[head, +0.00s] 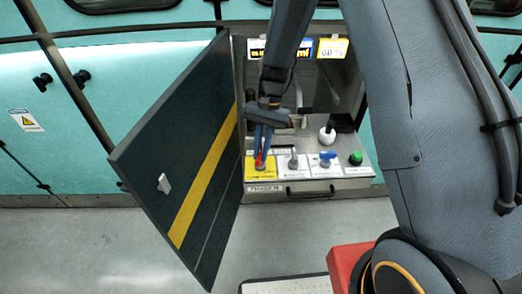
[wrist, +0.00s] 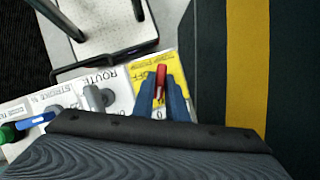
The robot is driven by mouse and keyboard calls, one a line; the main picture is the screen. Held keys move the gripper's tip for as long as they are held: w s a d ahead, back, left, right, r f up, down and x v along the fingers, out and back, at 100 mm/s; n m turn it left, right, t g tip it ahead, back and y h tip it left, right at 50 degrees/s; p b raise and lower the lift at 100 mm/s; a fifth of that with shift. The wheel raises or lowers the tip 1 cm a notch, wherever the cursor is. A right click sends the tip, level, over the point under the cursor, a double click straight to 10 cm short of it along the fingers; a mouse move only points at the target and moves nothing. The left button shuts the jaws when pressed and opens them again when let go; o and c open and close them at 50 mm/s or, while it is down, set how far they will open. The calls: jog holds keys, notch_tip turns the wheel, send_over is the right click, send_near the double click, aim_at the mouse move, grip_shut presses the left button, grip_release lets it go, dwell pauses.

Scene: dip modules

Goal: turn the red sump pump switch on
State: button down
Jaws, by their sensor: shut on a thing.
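The red switch (head: 258,159) stands on a yellow plate (head: 260,173) at the left end of the panel's control row. In the wrist view the red lever (wrist: 160,74) shows between the blue fingers of my gripper (wrist: 162,88), above the yellow plate (wrist: 142,70). My gripper (head: 262,147) points down from above and is shut on the red lever. The fingers hide much of the lever's lower part and some plate markings, so I cannot read its position.
An open dark door with a yellow stripe (head: 205,184) stands close left of the panel. Right of the red switch are a grey switch (head: 293,161), a blue switch (head: 328,157) and a green button (head: 356,158). A white-knobbed lever (head: 327,136) stands behind them. A black handle (head: 310,191) is below.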

jog(key=n+h, duration=0.1)
jog(key=n, duration=0.3)
jog(key=shift+w+a+n+h, duration=0.15)
jog(key=shift+n+h, duration=0.25)
dwell(0.4)
jog(key=c, duration=1.8)
grip_release()
jog(key=shift+o, duration=0.2)
jog(key=b+v, duration=0.1)
jog(key=v, duration=0.7)
jog(key=shift+b, duration=0.3)
jog(key=shift+w+f, duration=0.1)
jog(key=s+d+r+t, duration=0.2)
jog(key=s+d+r, duration=0.1)
jog(key=s+d, duration=0.4)
jog(key=s+d+r+t, duration=0.2)
jog(key=s+d, duration=0.5)
jog(key=s, duration=0.4)
jog(key=shift+s+d+r+n, duration=0.25)
jog(key=shift+d+r+n, duration=0.1)
jog(key=shift+r, duration=0.45)
